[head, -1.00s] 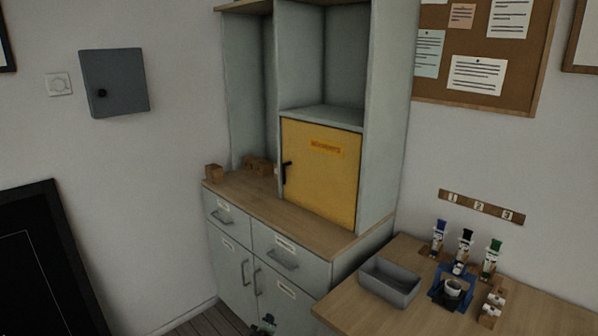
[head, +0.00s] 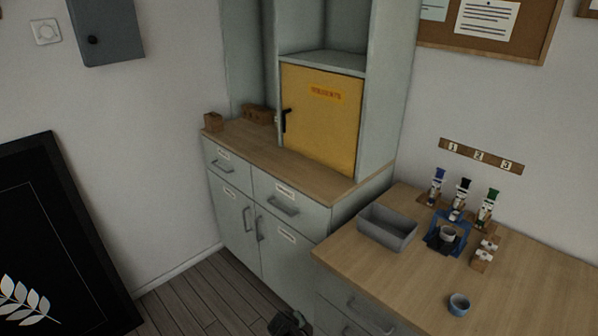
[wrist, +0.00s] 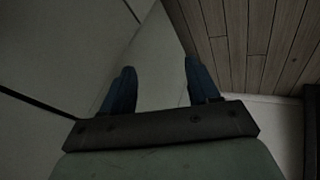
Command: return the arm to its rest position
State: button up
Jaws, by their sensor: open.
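My gripper (wrist: 158,85) shows in the wrist view with its two dark blue fingers spread apart. Nothing is between them. Beyond the fingers are a pale upright surface and the wooden floor (wrist: 250,45). In the head view a small dark part of my arm shows at the bottom edge, low in front of the grey cabinet (head: 290,245). The fingertips cannot be made out there, and most of the arm is out of view.
The yellow cabinet door (head: 320,120) is shut. A dark framed picture (head: 60,240) leans at left.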

jog(key=s+d+f+m+g, duration=0.1)
jog(key=s+d+f+g, duration=0.2)
jog(key=s+d, duration=0.3)
jog(key=s+d+f+m+g, duration=0.2)
jog(key=s+d, duration=0.4)
jog(key=s, duration=0.6)
jog(key=s+d+f+m+g, duration=0.1)
jog(key=s+d+f+g, duration=0.4)
jog(key=s, duration=0.4)
jog(key=shift+d+f+m, duration=0.15)
jog(key=shift+d+m, duration=0.25)
jog(key=shift+d, duration=0.25)
jog(key=shift+o, duration=0.5)
jog(key=s+m+g+y, duration=0.1)
jog(key=s+g+y, duration=0.1)
jog(key=s, duration=0.7)
jog(key=shift+d+g, duration=0.15)
jog(key=shift+g, duration=0.35)
